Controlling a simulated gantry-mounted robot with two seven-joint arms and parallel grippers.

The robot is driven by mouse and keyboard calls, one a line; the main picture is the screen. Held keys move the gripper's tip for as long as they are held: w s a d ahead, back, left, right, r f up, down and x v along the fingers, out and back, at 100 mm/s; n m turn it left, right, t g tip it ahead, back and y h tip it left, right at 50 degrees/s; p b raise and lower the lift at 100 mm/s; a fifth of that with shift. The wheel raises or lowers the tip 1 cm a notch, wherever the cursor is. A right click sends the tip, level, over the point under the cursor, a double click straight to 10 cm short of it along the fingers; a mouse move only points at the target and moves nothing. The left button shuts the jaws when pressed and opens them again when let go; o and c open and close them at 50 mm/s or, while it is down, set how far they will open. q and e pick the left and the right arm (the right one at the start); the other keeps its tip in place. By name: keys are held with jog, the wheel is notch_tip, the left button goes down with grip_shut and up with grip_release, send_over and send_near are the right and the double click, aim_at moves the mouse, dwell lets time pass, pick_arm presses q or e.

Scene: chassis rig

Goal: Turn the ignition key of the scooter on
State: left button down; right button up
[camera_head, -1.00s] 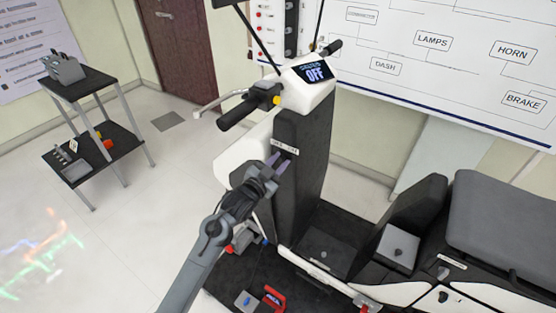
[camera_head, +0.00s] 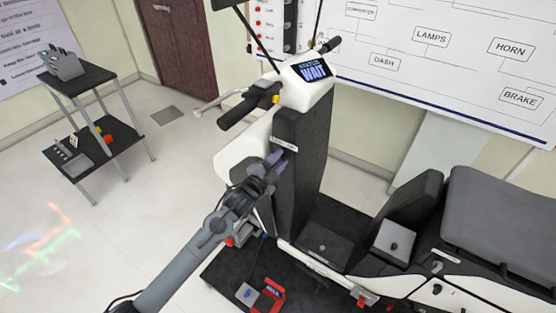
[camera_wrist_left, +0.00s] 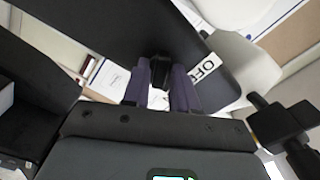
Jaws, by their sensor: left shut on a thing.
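The scooter (camera_head: 300,165) stands with its dark front column and white handlebar head facing me. Its dash display (camera_head: 314,70) reads "WAIT". My left gripper (camera_head: 275,160) is at the front column, just below a small white label strip (camera_head: 284,144). In the left wrist view its purple fingers are shut on a small dark piece (camera_wrist_left: 160,68), which looks like the ignition key. A label (camera_wrist_left: 207,66) with "OF" readable is beside the fingers there. The key's slot and exact angle are hidden by the fingers.
The handlebar grip (camera_head: 240,110) and a brake lever are above my left gripper. The seat (camera_head: 500,225) is at the right. A black stand with shelves (camera_head: 95,145) is at the far left. A red tool (camera_head: 271,295) lies on the dark base below.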

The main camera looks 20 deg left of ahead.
dwell(0.4)
pick_arm(q)
jog(key=c, duration=1.1)
grip_release()
jog(key=shift+s, duration=0.1)
jog(key=shift+s+a, duration=0.1)
jog(key=shift+s, duration=0.2)
jog(key=p+v, duration=0.1)
jog(key=v, duration=0.9)
jog(key=shift+f, duration=0.1)
